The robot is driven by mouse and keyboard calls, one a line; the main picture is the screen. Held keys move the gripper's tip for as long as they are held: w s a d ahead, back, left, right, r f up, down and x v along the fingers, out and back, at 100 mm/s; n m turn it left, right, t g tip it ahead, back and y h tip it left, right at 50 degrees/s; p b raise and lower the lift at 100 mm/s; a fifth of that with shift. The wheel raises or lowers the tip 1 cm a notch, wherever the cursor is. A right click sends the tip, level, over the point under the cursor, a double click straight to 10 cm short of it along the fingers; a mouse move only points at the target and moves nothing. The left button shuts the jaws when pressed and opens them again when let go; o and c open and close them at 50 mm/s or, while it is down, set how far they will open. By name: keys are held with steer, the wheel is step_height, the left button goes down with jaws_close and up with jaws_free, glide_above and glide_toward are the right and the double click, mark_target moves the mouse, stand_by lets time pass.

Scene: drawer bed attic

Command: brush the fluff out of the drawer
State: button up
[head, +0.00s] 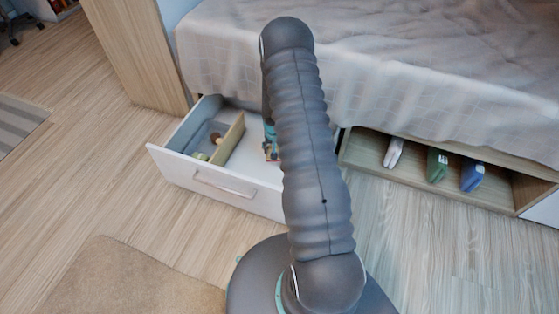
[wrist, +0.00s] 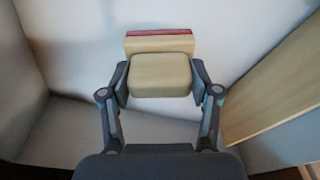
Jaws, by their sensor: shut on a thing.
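My gripper (wrist: 160,78) is shut on a pale wooden block, which looks like the brush (wrist: 160,62), with a dark red strip along its far edge. The drawer (head: 170,168) is pulled out from under the bed, white-fronted, with a wooden divider (head: 230,138). My gripper also shows in the head view (head: 270,141), partly behind my arm, inside the drawer right of the divider. In the wrist view the drawer's pale floor (wrist: 60,130) and the divider (wrist: 275,90) lie around the brush. I cannot make out any fluff; my arm hides part of the drawer.
Left of the divider lie a brown round thing (head: 215,138) and a small greenish thing (head: 202,156). An open cubby (head: 362,158) at right holds a white, a green (head: 437,165) and a blue item (head: 472,175). A beige rug (head: 120,280) lies in front.

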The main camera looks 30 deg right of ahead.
steer(key=shift+a+r+p, duration=0.1)
steer(key=shift+r+p, duration=0.5)
steer(key=shift+r, duration=0.95)
steer(key=shift+r, duration=0.1)
